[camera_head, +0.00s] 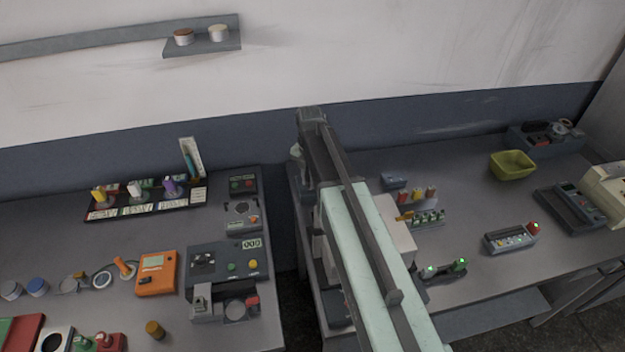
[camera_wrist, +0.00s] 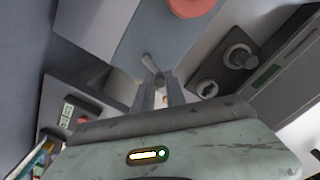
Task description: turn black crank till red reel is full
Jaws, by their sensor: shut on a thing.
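In the wrist view my gripper (camera_wrist: 160,84) is closed at the tip of a short grey handle (camera_wrist: 151,65), which stands out from a grey surface. The handle looks grey here, and I cannot tell from its shape alone whether it is the black crank. A red disc (camera_wrist: 192,7), perhaps the red reel, is cut off by the top edge of the wrist view, and how full it is cannot be told. In the head view my arm covers this spot, so gripper, crank and reel are hidden there.
In the head view, the left bench holds an orange device (camera_head: 157,273) and a dark control box (camera_head: 228,265). The right bench holds a yellow-green bowl (camera_head: 513,165) and a button panel (camera_head: 511,240). A gap separates the benches.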

